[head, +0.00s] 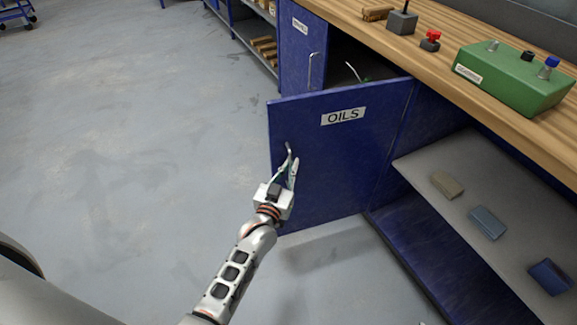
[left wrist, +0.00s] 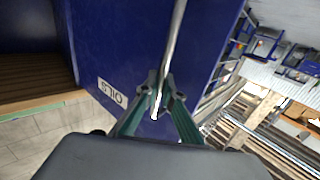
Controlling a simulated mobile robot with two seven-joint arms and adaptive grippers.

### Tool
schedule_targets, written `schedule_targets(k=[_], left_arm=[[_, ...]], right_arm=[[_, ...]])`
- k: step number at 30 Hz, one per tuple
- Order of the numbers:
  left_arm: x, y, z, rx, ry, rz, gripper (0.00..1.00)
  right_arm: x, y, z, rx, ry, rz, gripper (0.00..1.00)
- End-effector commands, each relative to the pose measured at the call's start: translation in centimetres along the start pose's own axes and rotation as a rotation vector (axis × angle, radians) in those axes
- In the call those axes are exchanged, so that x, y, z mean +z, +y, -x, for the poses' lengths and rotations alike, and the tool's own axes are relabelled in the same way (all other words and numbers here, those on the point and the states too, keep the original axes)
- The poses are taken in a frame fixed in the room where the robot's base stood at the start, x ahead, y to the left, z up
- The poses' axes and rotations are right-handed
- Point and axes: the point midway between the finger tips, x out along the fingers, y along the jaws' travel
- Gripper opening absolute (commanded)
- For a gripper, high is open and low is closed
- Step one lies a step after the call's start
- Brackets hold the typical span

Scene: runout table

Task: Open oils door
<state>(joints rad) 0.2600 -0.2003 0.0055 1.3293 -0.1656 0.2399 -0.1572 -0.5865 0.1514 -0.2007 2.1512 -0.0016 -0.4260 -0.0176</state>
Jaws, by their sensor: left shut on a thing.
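The oils door (head: 335,150) is a blue panel with a white OILS label (head: 343,116). It stands swung out from the cabinet, with dark interior showing behind its top edge. Its metal bar handle (head: 289,148) is near the door's left edge. My left gripper (head: 290,170) is at the handle and shut on it. In the left wrist view the fingers (left wrist: 160,105) close around the handle's bar (left wrist: 173,45), with the door (left wrist: 115,45) behind. My right gripper is not in view.
A wooden worktop (head: 460,52) above holds a green control box (head: 512,80) and a red-topped part (head: 431,40). A lower shelf (head: 480,180) at right carries several small blocks. Another blue door (head: 302,50) stands beyond. The floor (head: 130,150) at left is clear.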

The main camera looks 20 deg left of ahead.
Motion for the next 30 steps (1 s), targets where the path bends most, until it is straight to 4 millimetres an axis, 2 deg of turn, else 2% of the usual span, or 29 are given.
schedule_targets(k=[1, 12, 13, 15, 25, 30], left_arm=[[0.5, -0.6, 0.2, -0.007, -0.006, -0.002, 0.0], [0.5, -0.6, 0.2, -0.007, -0.006, -0.002, 0.0], [0.5, -0.6, 0.2, -0.007, -0.006, -0.002, 0.12], [0.4, -0.5, 0.2, -0.007, -0.006, -0.002, 0.24], [0.2, -0.2, 0.1, -0.003, -0.002, -0.001, 0.24], [0.2, -0.2, 1.6, -0.003, -0.003, -0.001, 0.24]], right_arm=[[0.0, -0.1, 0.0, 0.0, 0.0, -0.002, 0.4], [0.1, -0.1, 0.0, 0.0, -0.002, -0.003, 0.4], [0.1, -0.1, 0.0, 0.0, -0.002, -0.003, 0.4], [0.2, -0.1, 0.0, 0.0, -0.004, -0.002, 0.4], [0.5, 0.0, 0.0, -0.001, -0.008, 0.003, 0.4], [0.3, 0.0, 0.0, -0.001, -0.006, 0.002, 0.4]])
